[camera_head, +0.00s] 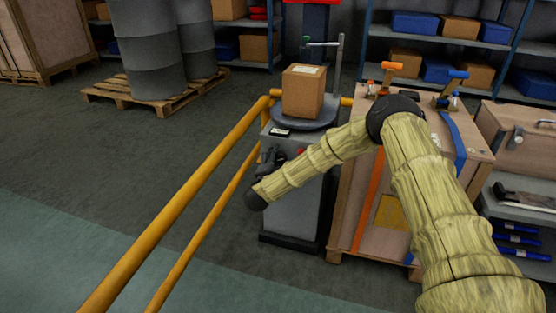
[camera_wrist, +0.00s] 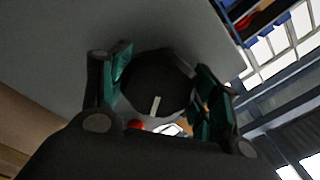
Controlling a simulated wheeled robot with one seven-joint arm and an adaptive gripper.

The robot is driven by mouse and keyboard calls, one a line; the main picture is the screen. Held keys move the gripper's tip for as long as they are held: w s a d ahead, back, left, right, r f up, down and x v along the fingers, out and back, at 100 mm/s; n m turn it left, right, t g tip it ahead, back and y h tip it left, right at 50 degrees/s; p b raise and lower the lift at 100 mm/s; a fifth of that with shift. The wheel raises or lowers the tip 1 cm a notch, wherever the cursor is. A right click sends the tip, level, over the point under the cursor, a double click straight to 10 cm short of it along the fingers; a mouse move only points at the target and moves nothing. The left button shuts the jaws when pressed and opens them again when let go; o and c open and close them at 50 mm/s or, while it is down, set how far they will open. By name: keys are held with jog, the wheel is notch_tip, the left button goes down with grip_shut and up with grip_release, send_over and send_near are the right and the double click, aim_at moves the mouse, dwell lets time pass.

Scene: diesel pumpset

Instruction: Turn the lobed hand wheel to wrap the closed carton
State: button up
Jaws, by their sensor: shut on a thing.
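The closed brown carton (camera_head: 303,93), with a pale label on top, stands upright on the dark round turntable (camera_head: 318,123) of the grey wrapping machine (camera_head: 292,212). The dark hand wheel (camera_wrist: 158,85) fills the space between my fingers in the wrist view. A short pale mark shows on its face. My gripper (camera_wrist: 163,78) is shut on the wheel, with a green-padded finger on either side. In the head view my gripper (camera_head: 270,163) is at the machine's upper left front, where my wrist partly hides it and the wheel's lobes cannot be made out.
Yellow guard rails (camera_head: 190,190) run along the machine's left side. A large wooden crate (camera_head: 358,210) with orange and blue straps stands close on the right. A thin mast (camera_head: 338,65) rises behind the carton. A red button (camera_wrist: 136,124) shows near the wheel. Open floor lies left.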

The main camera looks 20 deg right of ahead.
jog(key=shift+a+m, duration=0.1)
jog(key=shift+m, duration=0.4)
jog(key=o, duration=1)
jog(key=shift+f, duration=0.1)
jog(key=v, duration=1.2)
